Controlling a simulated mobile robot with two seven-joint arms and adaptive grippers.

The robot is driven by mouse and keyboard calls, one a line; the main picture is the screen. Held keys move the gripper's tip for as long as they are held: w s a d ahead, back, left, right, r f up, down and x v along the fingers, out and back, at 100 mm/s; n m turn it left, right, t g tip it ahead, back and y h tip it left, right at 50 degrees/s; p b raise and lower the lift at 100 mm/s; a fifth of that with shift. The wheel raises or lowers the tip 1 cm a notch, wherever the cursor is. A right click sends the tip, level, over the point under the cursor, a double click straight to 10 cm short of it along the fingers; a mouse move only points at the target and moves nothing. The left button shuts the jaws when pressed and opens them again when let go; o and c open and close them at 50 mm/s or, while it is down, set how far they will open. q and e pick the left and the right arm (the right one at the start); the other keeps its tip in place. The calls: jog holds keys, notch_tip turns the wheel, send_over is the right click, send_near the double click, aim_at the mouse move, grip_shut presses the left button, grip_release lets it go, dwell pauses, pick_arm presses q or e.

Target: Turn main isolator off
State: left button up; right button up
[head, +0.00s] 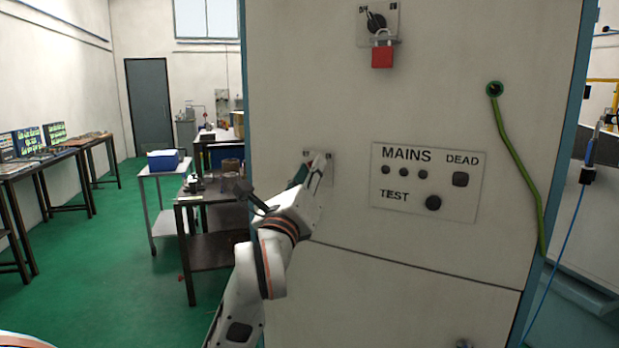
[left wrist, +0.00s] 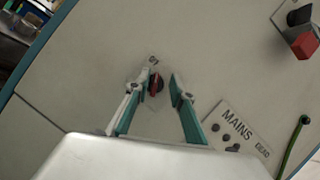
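A red rotary knob (left wrist: 156,84) sits on a small pale plate on the front of the cabinet in the left wrist view. My left gripper (left wrist: 161,75) is open, with one finger on each side of the knob. The left finger is close to it and a gap shows at the right finger; I cannot tell whether either touches. In the head view my left gripper (head: 308,170) is at the cabinet face and hides the knob and most of its plate (head: 311,154). A black rotary switch (head: 376,21) with a red padlock (head: 382,57) is higher up. My right gripper is out of view.
The cabinet (head: 420,265) fills the middle. A MAINS/DEAD/TEST panel (head: 428,182) is right of my left gripper. A green cable (head: 520,160) hangs at the cabinet's right. A dark table (head: 212,200) and a white trolley (head: 150,195) stand at the left, with green floor around them.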

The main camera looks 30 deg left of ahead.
pick_arm(q)
notch_tip(320, 180, up, 9)
jog(key=shift+f, duration=0.2)
dwell(0.4)
